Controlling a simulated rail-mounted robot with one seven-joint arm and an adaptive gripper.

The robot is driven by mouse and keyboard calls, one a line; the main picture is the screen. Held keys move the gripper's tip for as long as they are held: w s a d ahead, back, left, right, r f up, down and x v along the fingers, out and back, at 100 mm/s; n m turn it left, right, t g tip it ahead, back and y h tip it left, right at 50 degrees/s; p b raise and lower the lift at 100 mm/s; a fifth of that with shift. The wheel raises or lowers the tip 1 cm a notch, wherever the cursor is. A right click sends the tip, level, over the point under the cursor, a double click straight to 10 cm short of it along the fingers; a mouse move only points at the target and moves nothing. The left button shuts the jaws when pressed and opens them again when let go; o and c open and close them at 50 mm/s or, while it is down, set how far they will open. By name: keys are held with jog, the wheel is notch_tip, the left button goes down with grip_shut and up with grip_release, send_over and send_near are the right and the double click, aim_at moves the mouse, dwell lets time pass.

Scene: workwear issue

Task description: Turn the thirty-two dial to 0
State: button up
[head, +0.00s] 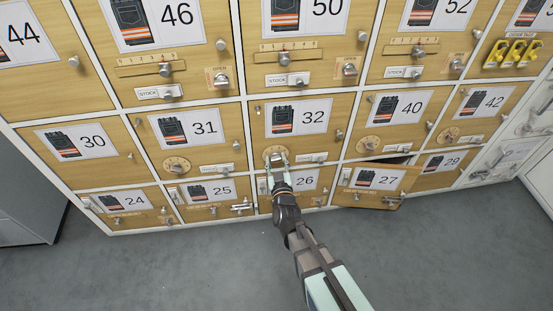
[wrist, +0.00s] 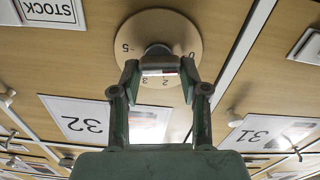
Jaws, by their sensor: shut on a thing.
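The locker door 32 (head: 325,143) is a shut wooden door with a number card. Its round, pale dial (wrist: 150,22) sits low on the door, with printed numbers around its rim; a 5 shows at the left and a 0 at the right in the wrist view. My gripper (head: 279,160) is at the dial, and in the wrist view its fingers (wrist: 160,70) are shut on the metal knob (wrist: 158,56) at the dial's centre. Which number the knob points to cannot be told.
The door of locker 27 (head: 378,181) stands ajar at the lower right of my gripper. A STOCK tag (wrist: 48,11) is beside the dial. Lockers 31 (head: 190,126) and 40 (head: 388,105) flank door 32. Open grey floor (head: 180,265) lies in front.

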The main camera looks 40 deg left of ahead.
dwell(0.4)
jog(key=o, duration=1.1)
jog(key=shift+o, duration=0.2)
jog(key=v, duration=0.7)
jog(key=shift+s, duration=0.2)
jog(key=shift+d, duration=0.15)
